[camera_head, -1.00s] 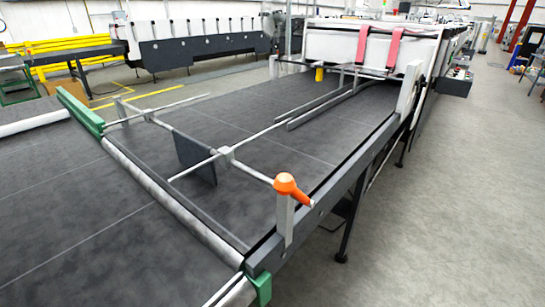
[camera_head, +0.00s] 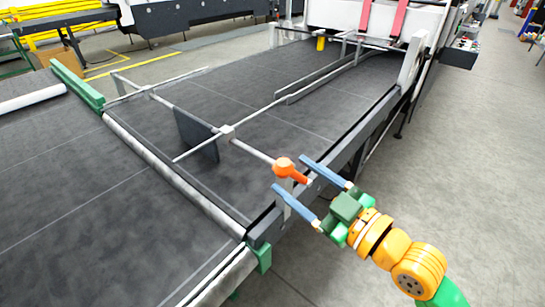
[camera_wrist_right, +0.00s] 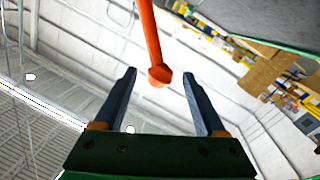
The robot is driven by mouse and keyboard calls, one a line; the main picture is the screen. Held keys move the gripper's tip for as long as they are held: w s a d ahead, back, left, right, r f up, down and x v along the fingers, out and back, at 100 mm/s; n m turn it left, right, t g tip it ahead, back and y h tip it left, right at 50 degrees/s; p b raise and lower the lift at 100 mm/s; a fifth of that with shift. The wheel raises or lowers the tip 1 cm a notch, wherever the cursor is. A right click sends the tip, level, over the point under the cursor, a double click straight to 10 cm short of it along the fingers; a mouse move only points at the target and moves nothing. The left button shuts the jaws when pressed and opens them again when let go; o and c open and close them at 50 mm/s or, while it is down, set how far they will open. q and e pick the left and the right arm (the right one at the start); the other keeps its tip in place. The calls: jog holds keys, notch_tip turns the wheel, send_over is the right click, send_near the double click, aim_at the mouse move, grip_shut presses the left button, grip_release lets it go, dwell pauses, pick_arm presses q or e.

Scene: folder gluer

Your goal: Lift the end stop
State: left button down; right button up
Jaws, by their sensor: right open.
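The end stop is a dark upright plate (camera_head: 196,136) hung from a grey crossbar (camera_head: 250,151) over the conveyor belt. An orange handle (camera_head: 285,167) sits at the crossbar's right end, on a grey post at the belt edge. My right gripper (camera_head: 290,173) is open, its two blue fingers reaching to either side of the orange handle in the head view. In the right wrist view the orange handle (camera_wrist_right: 157,74) shows between and beyond the open fingers (camera_wrist_right: 160,78). It is not clear whether a finger touches it. My left gripper is not in view.
The dark belt (camera_head: 120,200) runs under the crossbar, with a roller and green end bracket (camera_head: 78,84) at left. A side rail (camera_head: 350,150) runs along the belt's right edge. The grey floor at right is free.

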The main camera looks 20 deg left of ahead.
jog(key=p+x, duration=0.2)
jog(key=x, duration=0.4)
jog(key=shift+a, duration=0.4)
jog(key=shift+w+r, duration=0.1)
grip_shut()
dwell(0.8)
